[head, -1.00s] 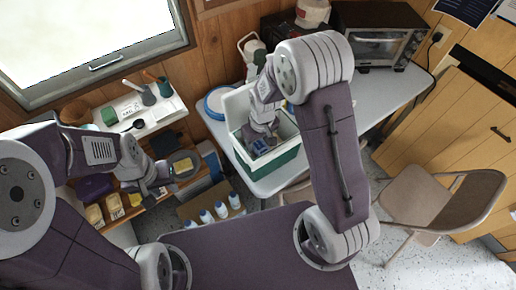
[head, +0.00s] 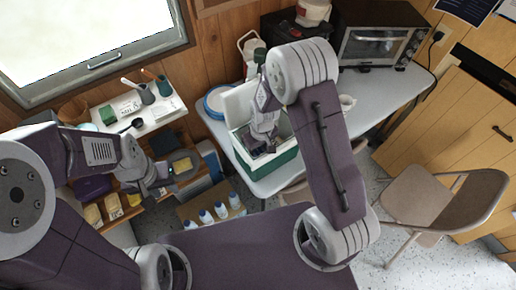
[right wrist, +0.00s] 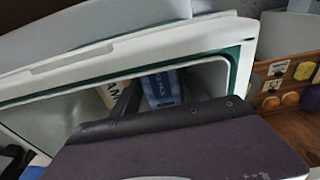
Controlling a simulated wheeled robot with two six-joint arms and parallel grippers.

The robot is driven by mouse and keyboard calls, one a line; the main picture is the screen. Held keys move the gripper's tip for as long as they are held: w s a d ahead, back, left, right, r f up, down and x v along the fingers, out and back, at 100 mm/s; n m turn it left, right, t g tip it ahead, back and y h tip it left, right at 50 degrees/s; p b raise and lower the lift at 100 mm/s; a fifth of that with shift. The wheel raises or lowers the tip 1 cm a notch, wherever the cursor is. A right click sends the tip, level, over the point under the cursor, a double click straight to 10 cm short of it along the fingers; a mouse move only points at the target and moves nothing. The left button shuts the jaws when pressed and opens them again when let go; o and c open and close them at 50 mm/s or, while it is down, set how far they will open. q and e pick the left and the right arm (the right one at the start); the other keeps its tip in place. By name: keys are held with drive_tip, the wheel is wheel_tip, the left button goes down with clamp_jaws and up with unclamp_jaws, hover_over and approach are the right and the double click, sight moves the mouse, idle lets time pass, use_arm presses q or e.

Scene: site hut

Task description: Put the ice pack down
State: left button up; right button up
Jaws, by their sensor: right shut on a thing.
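The cooler (head: 283,160) is a green and white box standing open on the table. My right gripper (head: 262,147) reaches down inside it and is shut on the ice pack. The ice pack shows as a blue block with pale lettering in the right wrist view (right wrist: 162,88), inside the cooler beside a dark finger. Its lower part is hidden, so I cannot tell whether it touches the cooler floor. A pale packet with dark letters (right wrist: 108,95) lies on the finger's other side. My left gripper (head: 165,172) is over the shelf; its jaws are unclear.
Several white bottles (head: 221,210) stand in a box on the floor. A folding chair (head: 440,200) is at the right. The shelf unit (head: 160,112) is at the left.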

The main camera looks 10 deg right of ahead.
sight(260, 154)
drive_tip(key=o, duration=1.2)
drive_tip(key=shift+f, duration=0.1)
wheel_tip(260, 154, up, 13)
drive_tip(key=s+p, duration=0.1)
drive_tip(key=p, duration=0.1)
drive_tip(key=s+d+m, duration=0.4)
drive_tip(key=s+d, duration=0.1)
drive_tip(key=s, duration=0.7)
drive_tip(key=shift+d+r, duration=0.25)
drive_tip(key=shift+d, duration=0.15)
